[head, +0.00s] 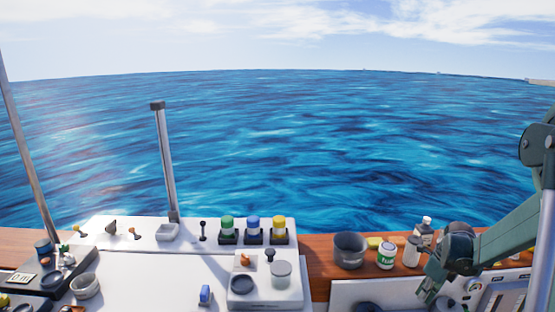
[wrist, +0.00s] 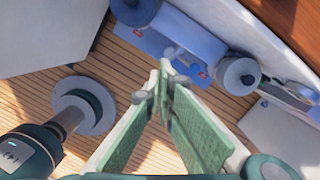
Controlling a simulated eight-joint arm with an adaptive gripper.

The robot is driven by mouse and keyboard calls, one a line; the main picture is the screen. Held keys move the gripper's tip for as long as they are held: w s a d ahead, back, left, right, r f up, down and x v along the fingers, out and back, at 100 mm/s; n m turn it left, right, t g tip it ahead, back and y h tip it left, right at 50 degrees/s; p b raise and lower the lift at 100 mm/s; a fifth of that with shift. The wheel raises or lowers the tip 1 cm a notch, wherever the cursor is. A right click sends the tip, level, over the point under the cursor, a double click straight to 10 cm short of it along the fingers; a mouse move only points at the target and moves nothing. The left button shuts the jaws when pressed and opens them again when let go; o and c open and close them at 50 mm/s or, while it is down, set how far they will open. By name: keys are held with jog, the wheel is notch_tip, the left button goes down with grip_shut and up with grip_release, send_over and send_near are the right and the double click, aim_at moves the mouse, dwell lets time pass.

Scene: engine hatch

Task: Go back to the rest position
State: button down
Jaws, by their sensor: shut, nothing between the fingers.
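My gripper (head: 430,288) is at the lower right in the head view, at the end of my green arm, with its fingers pointing down over the right-hand panel. In the wrist view its two green-padded fingers (wrist: 166,80) meet at their tips and hold nothing. Below the fingertips there are slatted wooden boards (wrist: 125,68) and a blue-and-white thing. The fingers touch nothing that I can make out.
A dark grey pot (head: 349,250), a white-and-green can (head: 386,256) and pale bottles (head: 412,251) stand on the wooden ledge left of my gripper. Green, blue and yellow-capped jars (head: 253,230) stand on the white counter. A metal post (head: 165,165) rises there. Open sea lies beyond.

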jog(key=s+a+r+n+t+h, duration=0.1)
jog(key=s+a+r+n, duration=0.45)
jog(key=a+r, duration=0.35)
jog(key=s+a+r+n+t, duration=0.1)
jog(key=s+a+r+n, duration=0.3)
jog(key=a+r+n, duration=0.4)
jog(key=s+a+r+n+t, duration=0.2)
jog(key=s+a+r+n, duration=0.1)
jog(key=s+a+n, duration=0.4)
jog(key=s+a+r+n+t, duration=0.1)
jog(key=s+a+r+n, duration=0.2)
jog(key=s+a+n, duration=0.5)
jog(key=shift+s+n+t, duration=0.4)
jog(key=shift+s+n, duration=0.25)
jog(key=shift+s, duration=1.25)
jog(key=shift+r, duration=0.1)
